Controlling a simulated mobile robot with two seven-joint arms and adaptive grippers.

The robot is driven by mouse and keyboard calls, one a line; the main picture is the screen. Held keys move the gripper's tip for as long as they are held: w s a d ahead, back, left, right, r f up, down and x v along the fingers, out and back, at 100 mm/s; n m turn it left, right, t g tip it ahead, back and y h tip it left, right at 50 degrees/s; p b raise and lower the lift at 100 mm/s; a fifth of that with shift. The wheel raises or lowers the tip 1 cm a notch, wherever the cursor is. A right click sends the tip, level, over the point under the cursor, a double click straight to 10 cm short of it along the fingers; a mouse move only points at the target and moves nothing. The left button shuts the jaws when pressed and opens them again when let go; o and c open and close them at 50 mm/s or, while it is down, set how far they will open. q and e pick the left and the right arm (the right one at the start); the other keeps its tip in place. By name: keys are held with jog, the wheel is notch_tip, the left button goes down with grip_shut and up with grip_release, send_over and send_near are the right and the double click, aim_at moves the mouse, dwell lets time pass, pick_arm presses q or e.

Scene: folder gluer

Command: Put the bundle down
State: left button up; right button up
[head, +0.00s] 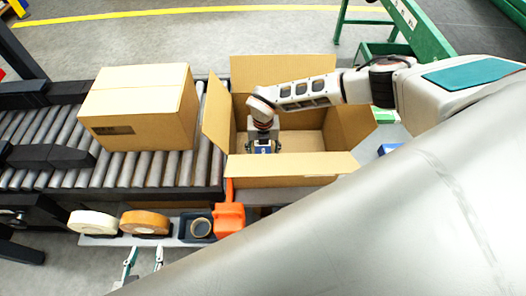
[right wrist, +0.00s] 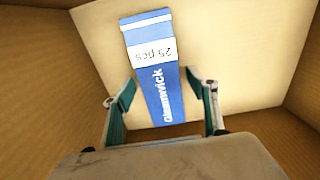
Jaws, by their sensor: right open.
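The bundle (right wrist: 158,75) is a long blue pack with a white band, marked "25 pcs" and "cleanwick". It is inside the open carton (head: 300,168), and a small blue part of it shows in the head view (head: 263,150). My right gripper (right wrist: 162,92) reaches down into the carton from above. Its teal fingers are open, one on each side of the bundle, with gaps visible. Whether the bundle rests fully on the carton floor is hard to tell. My left gripper (head: 144,257) is at the bottom of the head view, open and empty.
A closed carton (head: 140,105) sits on the roller conveyor (head: 210,140) to the left. A tray with white tape (head: 92,223), tan tape (head: 145,222) and an orange tool (head: 229,217) is in front. The open carton's flaps stand outward. A green frame (head: 420,35) stands behind.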

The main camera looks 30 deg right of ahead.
notch_tip(320, 180, up, 12)
dwell(0.4)
dwell(0.4)
